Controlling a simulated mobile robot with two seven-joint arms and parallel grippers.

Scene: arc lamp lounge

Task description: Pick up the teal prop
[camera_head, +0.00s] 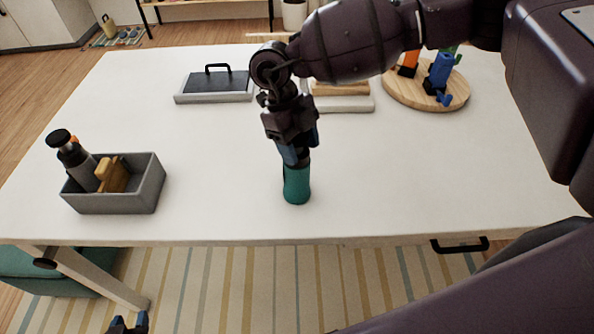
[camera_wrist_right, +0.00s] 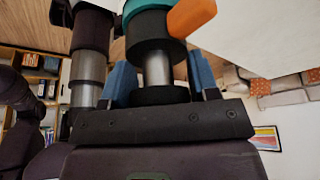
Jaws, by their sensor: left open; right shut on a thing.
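The teal prop (camera_head: 297,185) is upright near the front middle of the table, with its base at or just above the tabletop; I cannot tell which. My right gripper (camera_head: 292,155) comes down on it from above and hides its upper part in the head view. In the right wrist view the prop shows a teal body (camera_wrist_right: 135,10), black collar, silver neck and orange tab. The blue fingers of my right gripper (camera_wrist_right: 160,75) are on both sides of the silver neck, shut on it. My left gripper (camera_head: 128,325) is open and low, below the table's front edge, partly cut off.
A grey bin (camera_head: 118,198) with a bottle and a tan object stands at the left of the white table (camera_head: 400,180). A tray with a black handle (camera_head: 214,84) is at the back. A round wooden board (camera_head: 400,95) with colourful figures stands back right. The table's right front is clear.

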